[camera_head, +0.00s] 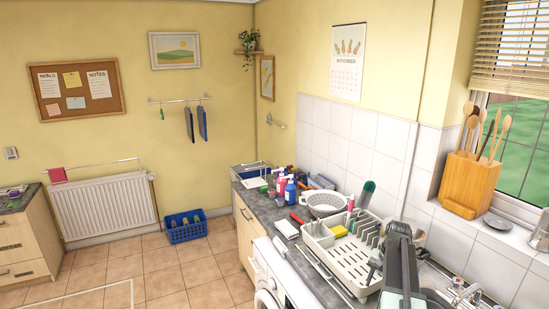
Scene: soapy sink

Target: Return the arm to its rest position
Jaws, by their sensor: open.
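My arm shows at the lower right, its dark grey links folded up over the counter by the sink. My gripper (373,267) is small in this view and partly hidden by my own arm. It is open and points down by the right side of the white dish rack (345,278). I see nothing held in it. I cannot tell whether it touches the rack.
A wooden utensil holder (468,185) is on the windowsill. The tap (466,293) is right of my arm.

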